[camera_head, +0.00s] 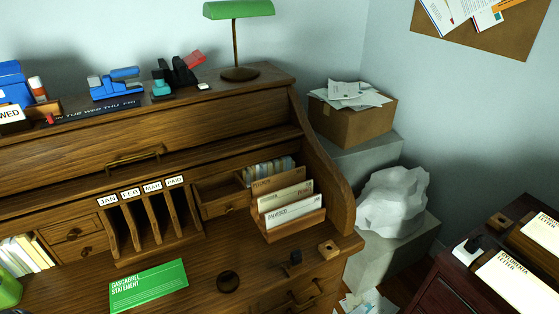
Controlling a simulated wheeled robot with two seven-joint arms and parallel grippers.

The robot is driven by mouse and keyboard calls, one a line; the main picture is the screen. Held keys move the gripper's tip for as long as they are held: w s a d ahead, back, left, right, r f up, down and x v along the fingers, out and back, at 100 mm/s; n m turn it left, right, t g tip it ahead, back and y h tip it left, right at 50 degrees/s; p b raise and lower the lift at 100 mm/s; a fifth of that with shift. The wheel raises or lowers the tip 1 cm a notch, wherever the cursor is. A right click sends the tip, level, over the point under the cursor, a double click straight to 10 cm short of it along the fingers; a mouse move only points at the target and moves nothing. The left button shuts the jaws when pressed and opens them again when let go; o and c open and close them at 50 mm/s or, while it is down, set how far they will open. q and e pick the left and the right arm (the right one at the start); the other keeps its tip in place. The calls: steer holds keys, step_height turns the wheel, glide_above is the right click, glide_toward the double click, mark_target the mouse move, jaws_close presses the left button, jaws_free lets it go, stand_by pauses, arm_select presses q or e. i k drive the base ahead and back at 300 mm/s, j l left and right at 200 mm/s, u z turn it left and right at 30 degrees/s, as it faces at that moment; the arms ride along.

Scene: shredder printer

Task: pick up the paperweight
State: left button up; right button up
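I cannot tell for sure which thing is the paperweight. A dark round object (228,283) lies on the wooden roll-top desk (205,300), right of a green statement sheet (149,286). A small dark block (295,258) and a small wooden block with a dark spot on top (328,250) sit near the desk's right end. On the dark desk at the lower right, a small black item (475,243) rests near white letters (519,283). Neither of my grippers is in view.
A letter holder (290,228) stands near the small blocks, and upright dividers (150,218) stand further left. A green lamp (238,10) and staplers (177,72) are on top. A paper-filled box (352,115) and white crumpled heap (394,202) stand between the desks.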

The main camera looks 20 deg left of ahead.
mark_target(228, 282)
steer(key=u, duration=1.15)
